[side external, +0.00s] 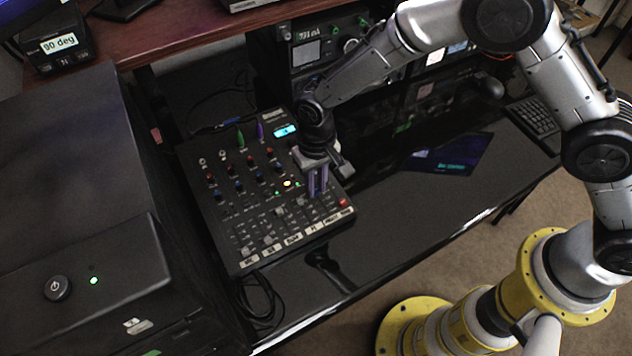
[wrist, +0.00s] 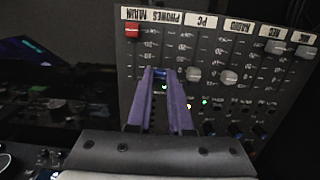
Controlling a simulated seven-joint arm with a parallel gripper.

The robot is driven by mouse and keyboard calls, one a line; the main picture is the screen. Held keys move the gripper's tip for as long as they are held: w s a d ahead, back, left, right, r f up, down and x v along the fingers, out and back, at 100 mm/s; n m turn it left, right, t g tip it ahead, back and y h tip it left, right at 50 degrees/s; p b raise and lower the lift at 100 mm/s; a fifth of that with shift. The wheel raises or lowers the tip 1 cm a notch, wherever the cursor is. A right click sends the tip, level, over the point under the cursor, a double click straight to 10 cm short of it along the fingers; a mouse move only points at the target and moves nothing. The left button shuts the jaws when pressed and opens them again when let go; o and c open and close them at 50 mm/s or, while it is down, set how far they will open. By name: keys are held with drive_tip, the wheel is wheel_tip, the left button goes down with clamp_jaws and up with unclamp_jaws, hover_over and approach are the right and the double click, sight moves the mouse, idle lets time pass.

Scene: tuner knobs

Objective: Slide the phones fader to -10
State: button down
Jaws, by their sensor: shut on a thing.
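The mixer panel (side external: 228,222) lies on the dark desk in the side view, and its fader section (wrist: 215,50) shows upside down in the wrist view. The joint PHONES and MAIN label (wrist: 153,15) is at its top left. My gripper (side external: 317,191), with purple fingers, points down at the panel. In the wrist view the fingertips (wrist: 159,73) are shut on the phones fader, in the column between the red main cap (wrist: 132,30) and the grey PC cap (wrist: 193,73). The phones cap is mostly hidden between the fingers, so its exact scale mark cannot be read.
Grey radio (wrist: 229,77), rec (wrist: 274,47) and mic (wrist: 306,52) caps stand in neighbouring columns. Several small knobs (side external: 238,186) stand behind the faders. A black box (side external: 85,255) stands left of the mixer.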

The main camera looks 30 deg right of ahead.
sight(321, 201)
idle(0.8)
drive_tip(key=shift+s, duration=1.05)
drive_tip(key=c, duration=0.8)
unclamp_jaws()
drive_tip(key=shift+f, duration=0.1)
wheel_tip(321, 201, up, 14)
drive_tip(key=shift+f, duration=0.1)
